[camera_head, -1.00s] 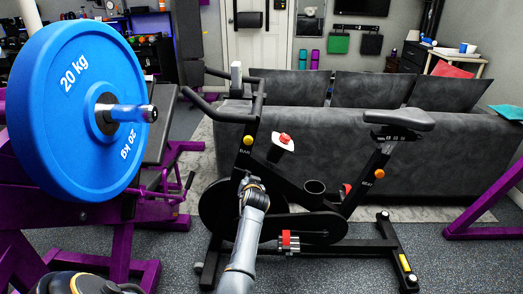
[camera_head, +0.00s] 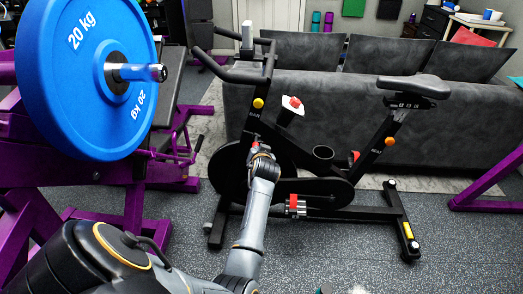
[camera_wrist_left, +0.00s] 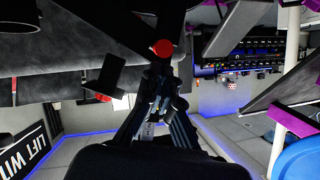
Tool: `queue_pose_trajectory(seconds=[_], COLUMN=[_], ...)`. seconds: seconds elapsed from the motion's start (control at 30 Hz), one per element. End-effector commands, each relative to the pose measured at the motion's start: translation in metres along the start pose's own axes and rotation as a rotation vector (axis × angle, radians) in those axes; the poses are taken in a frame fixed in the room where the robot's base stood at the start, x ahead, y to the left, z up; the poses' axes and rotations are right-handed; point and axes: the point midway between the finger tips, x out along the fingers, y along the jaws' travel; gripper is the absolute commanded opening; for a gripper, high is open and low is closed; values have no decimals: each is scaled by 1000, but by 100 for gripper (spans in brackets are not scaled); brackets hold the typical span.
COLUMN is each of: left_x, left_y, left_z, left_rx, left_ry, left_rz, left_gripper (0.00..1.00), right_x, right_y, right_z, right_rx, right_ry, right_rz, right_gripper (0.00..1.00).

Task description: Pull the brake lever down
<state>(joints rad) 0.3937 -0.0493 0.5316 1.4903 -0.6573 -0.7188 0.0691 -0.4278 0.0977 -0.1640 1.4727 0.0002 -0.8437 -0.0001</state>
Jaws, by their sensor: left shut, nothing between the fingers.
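The black exercise bike (camera_head: 275,95) stands in the middle of the head view. The brake lever's red ball knob (camera_wrist_left: 162,48) shows in the left wrist view just beyond my left fingertips (camera_wrist_left: 160,72). In the head view a small red spot, seemingly this knob (camera_head: 254,143), shows at the tip of my left gripper (camera_head: 262,151), in front of the bike's frame. The gripper is shut and empty. Whether it touches the lever I cannot tell; the lever's shaft is hidden. My right gripper is not in view.
A blue 20 kg plate (camera_head: 60,100) on a purple rack stands close on the left. A grey sofa (camera_head: 350,125) is behind the bike. A purple frame leg (camera_head: 490,183) is at the right. Open floor (camera_head: 340,250) lies in front of the bike.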

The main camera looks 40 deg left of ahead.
Motion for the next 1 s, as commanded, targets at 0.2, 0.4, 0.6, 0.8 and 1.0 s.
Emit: queue_pose_trajectory(seconds=[0.2, 0.4, 0.6, 0.8, 1.0], left_x=[-43, -68, -76, -76, -76], left_y=[0, 0, -1, -1, -1], left_z=[-4, -6, -6, -7, -7], left_rx=[-2, -2, -2, -2, -2], left_ry=[9, 14, 14, 15, 16], left_rz=[0, 0, -1, -1, -1], left_gripper=[0, 0, 0, 0, 0], right_x=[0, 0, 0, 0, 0], right_y=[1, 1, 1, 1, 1], right_z=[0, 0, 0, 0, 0], right_rx=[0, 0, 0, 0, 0], right_ry=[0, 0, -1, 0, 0], right_rz=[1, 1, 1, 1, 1], right_gripper=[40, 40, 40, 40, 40])
